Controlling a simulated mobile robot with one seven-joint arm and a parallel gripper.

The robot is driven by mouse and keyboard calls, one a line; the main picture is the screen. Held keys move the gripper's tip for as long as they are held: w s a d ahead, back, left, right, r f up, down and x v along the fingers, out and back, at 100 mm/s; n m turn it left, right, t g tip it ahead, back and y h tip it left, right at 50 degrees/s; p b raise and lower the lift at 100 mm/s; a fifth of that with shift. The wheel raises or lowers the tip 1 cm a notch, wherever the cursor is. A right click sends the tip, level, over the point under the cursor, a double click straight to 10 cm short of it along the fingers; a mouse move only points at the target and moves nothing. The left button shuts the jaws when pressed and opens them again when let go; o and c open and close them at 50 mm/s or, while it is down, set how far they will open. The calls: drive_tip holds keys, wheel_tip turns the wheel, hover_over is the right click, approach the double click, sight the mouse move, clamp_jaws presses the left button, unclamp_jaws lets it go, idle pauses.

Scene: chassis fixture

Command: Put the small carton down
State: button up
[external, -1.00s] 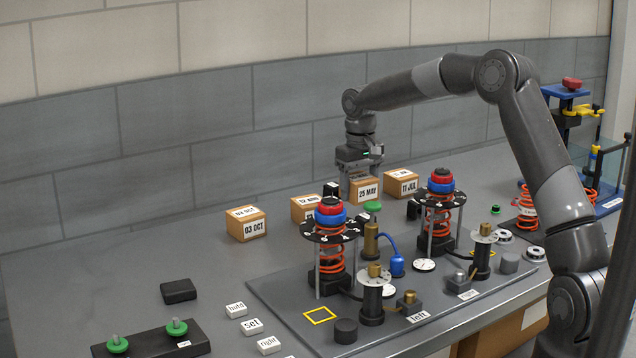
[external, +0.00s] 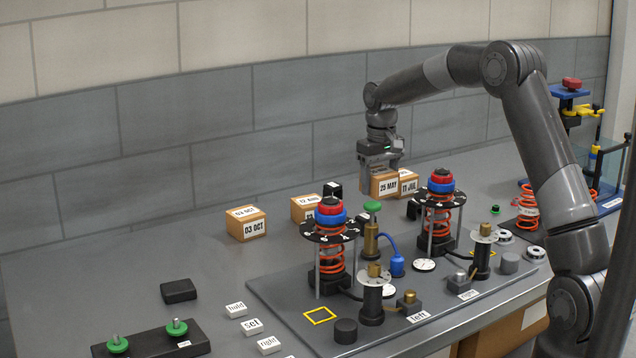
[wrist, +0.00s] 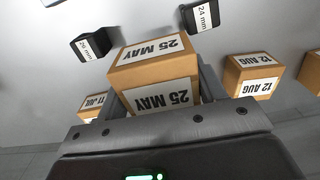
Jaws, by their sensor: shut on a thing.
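The small carton is a brown box labelled 25 MAY (external: 385,188). It also fills the middle of the wrist view (wrist: 152,76). My gripper (external: 380,167) is shut on it from above, with a finger along each side. The carton is upright and appears raised off the bench; the gap under it is hard to see. It stands in front of the 11 JUL carton (external: 409,184) and partly hides it in the external view.
The 12 AUG carton (external: 305,208) and 03 OCT carton (external: 246,225) stand to the left on the grey bench. Black blocks marked 29 mm (wrist: 92,44) and 24 mm (wrist: 201,16) are near. Two spring stands (external: 330,250) fill the front. Bench between 12 AUG and 25 MAY looks partly free.

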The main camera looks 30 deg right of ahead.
drive_tip(key=s+d+r, duration=0.4)
drive_tip(key=s+d, duration=0.5)
drive_tip(key=d, duration=0.2)
hover_over(392, 224)
wheel_tip(392, 224, down, 7)
drive_tip(key=shift+f, duration=2.1)
drive_tip(key=o, duration=0.9)
drive_tip(key=shift+f, duration=0.15)
